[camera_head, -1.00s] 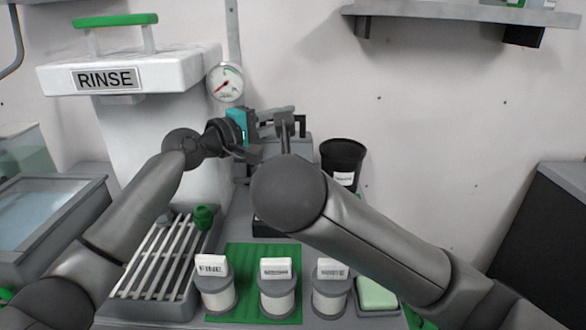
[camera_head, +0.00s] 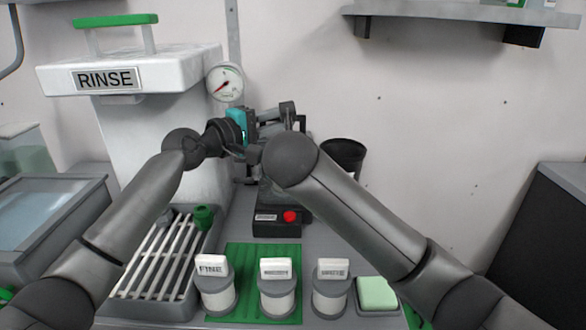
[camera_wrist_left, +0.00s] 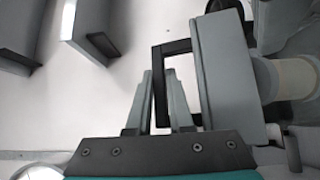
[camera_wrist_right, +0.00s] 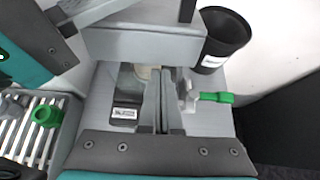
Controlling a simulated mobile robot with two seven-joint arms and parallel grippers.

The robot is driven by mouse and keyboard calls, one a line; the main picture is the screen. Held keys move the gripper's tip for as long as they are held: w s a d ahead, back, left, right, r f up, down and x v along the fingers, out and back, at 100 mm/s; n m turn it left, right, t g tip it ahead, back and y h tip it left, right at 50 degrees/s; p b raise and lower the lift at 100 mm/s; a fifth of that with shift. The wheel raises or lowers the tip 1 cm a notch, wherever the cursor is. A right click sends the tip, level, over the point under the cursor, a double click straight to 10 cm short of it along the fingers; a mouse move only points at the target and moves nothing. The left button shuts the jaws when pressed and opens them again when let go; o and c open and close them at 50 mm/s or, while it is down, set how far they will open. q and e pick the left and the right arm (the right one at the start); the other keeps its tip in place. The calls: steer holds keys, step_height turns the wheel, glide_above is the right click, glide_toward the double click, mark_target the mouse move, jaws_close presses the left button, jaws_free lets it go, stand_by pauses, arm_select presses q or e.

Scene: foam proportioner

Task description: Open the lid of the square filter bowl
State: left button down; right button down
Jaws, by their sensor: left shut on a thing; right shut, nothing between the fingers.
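The grey square filter bowl (camera_wrist_right: 145,42) is at the back centre, largely hidden by my arms in the head view. A squared black handle (camera_wrist_left: 158,85) stands out from a grey block (camera_wrist_left: 228,85) of it in the left wrist view. My left gripper (camera_wrist_left: 158,80) is shut on this handle; its teal body shows in the head view (camera_head: 238,122). My right gripper (camera_wrist_right: 160,75) is shut and empty, just below the grey block's edge in the right wrist view. Contact there, and how far the lid is raised, I cannot tell.
A dark base with a red button (camera_head: 290,216) stands at the centre. A black cup (camera_head: 344,155) is right of the bowl, near a green-handled valve (camera_wrist_right: 215,97). Several labelled jars (camera_head: 278,296) stand in front. The RINSE unit (camera_head: 150,70) is at left.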

arm_select(q)
steer(key=shift+r, duration=0.15)
arm_select(e)
steer(key=shift+w+d+r, duration=0.1)
steer(key=shift+w+r, duration=0.1)
steer(key=shift+r, duration=0.35)
steer(key=shift+w+r, duration=0.15)
steer(key=shift+r, duration=0.35)
arm_select(q)
steer(key=shift+d, duration=0.1)
steer(key=c, duration=1.2)
jaws_free()
steer(key=o, duration=0.3)
steer(key=shift+s+f, duration=0.1)
steer(key=shift+f, duration=0.1)
steer(key=shift+o, duration=0.2)
arm_select(e)
steer(key=shift+s, duration=0.15)
arm_select(q)
steer(key=shift+f, duration=0.15)
